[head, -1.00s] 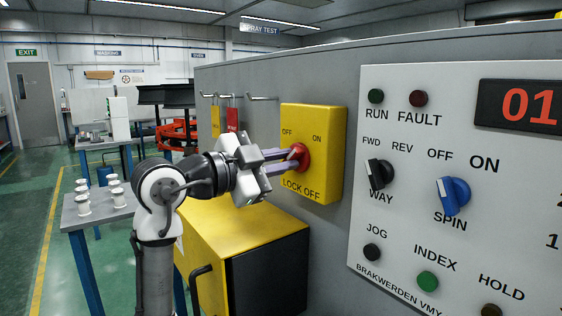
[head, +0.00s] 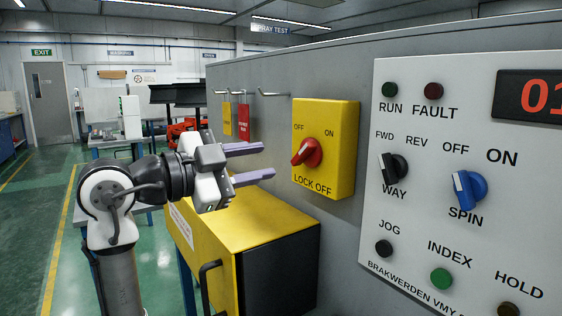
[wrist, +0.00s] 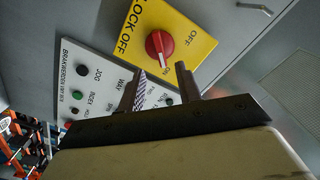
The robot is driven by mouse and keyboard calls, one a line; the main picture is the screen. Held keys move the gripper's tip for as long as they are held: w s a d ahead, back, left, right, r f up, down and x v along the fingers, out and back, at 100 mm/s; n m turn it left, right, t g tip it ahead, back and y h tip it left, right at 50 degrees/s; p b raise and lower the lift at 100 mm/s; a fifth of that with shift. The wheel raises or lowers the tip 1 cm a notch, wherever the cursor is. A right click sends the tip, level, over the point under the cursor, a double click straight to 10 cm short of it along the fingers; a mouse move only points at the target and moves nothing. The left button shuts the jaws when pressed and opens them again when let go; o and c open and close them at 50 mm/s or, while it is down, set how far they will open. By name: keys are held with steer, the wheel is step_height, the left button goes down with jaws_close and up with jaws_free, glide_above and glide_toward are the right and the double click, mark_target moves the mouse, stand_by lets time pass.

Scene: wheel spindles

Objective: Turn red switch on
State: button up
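The red switch (head: 308,152) sits on a yellow lock-off box (head: 343,172) marked OFF at upper left and ON at upper right. Its handle slants from lower left to upper right in the head view; I cannot tell for sure which label its pointer marks. The red switch also shows in the wrist view (wrist: 160,46), with a pale line on its handle. My gripper (head: 269,160) is open and empty, its two lilac fingers apart and pointing at the box. The fingertips are left of the switch and clear of it.
A grey control panel (head: 430,215) with black and blue knobs and buttons stands right of the box. A yellow cabinet (head: 240,215) juts out below. Yellow and red tags (head: 244,122) hang from hooks behind the gripper.

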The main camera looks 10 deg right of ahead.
steer(key=v, duration=0.6)
